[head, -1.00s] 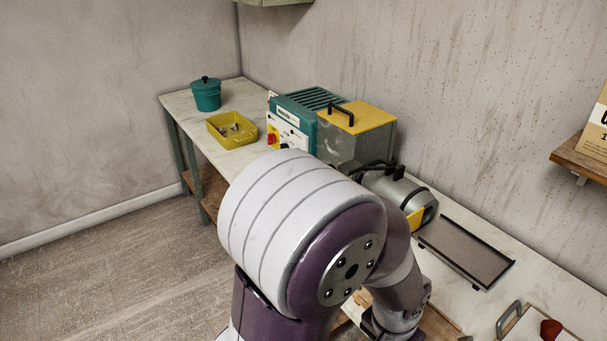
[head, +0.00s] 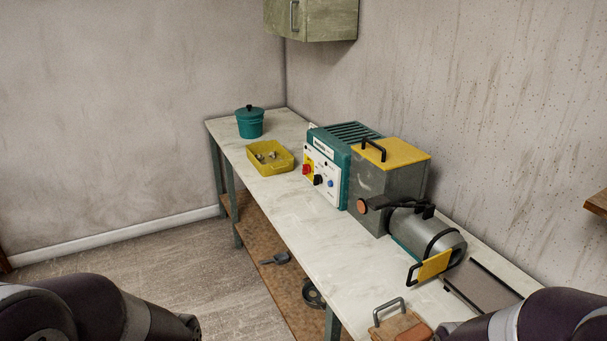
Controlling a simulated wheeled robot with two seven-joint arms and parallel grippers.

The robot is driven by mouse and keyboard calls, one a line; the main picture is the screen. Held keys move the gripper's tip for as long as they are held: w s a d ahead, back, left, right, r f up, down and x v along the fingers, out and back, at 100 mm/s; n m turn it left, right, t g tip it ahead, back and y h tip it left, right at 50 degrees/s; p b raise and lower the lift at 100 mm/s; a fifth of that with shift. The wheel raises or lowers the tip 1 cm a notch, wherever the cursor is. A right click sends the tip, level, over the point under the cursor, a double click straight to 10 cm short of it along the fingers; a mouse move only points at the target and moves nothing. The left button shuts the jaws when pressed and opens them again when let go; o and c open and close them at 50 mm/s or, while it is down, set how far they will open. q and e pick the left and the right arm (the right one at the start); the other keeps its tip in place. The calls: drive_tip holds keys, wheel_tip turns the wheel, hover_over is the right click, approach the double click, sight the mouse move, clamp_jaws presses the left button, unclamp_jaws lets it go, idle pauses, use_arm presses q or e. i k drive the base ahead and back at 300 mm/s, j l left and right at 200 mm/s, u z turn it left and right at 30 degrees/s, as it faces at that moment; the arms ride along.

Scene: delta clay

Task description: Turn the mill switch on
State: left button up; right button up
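The mill stands on the long bench. It has a teal control box (head: 354,150) with a white front panel (head: 322,175), a grey metal housing (head: 372,194) with a yellow lid (head: 391,152), and a grey drum (head: 426,233) at its near end. The panel carries a red knob on yellow (head: 307,169), a black knob (head: 318,180) and a blue button (head: 330,184). I cannot tell which is the mill switch or how it is set. Parts of my arms show at the lower left and lower right. Neither gripper is in view.
The pale bench top (head: 290,210) is clear in front of the panel. A yellow tray (head: 284,167) with small pieces and a teal lidded pot (head: 250,123) stand at the far end. A dark tray (head: 484,287) and a handled board (head: 391,326) lie nearer. A cabinet (head: 325,22) hangs above.

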sight(306, 169)
drive_tip(key=i+j+z, duration=0.1)
drive_tip(key=i+j, duration=0.2)
drive_tip(key=i+j+z, duration=0.1)
drive_tip(key=i+j, duration=0.25)
drive_tip(key=i+j+z, duration=0.15)
drive_tip(key=i+j, duration=0.2)
drive_tip(key=i+j+z, duration=0.1)
drive_tip(key=i+j, duration=0.2)
drive_tip(key=j, duration=0.15)
drive_tip(key=i+j+z, duration=0.1)
drive_tip(key=i+j, duration=0.2)
drive_tip(key=i+j+z, duration=0.1)
drive_tip(key=i+j, duration=0.15)
drive_tip(key=j, duration=0.35)
drive_tip(key=i+j+z, duration=0.1)
drive_tip(key=i+j, duration=0.15)
drive_tip(key=j, duration=0.2)
drive_tip(key=i+j+z, duration=0.15)
drive_tip(key=j, duration=0.35)
drive_tip(key=i, duration=0.1)
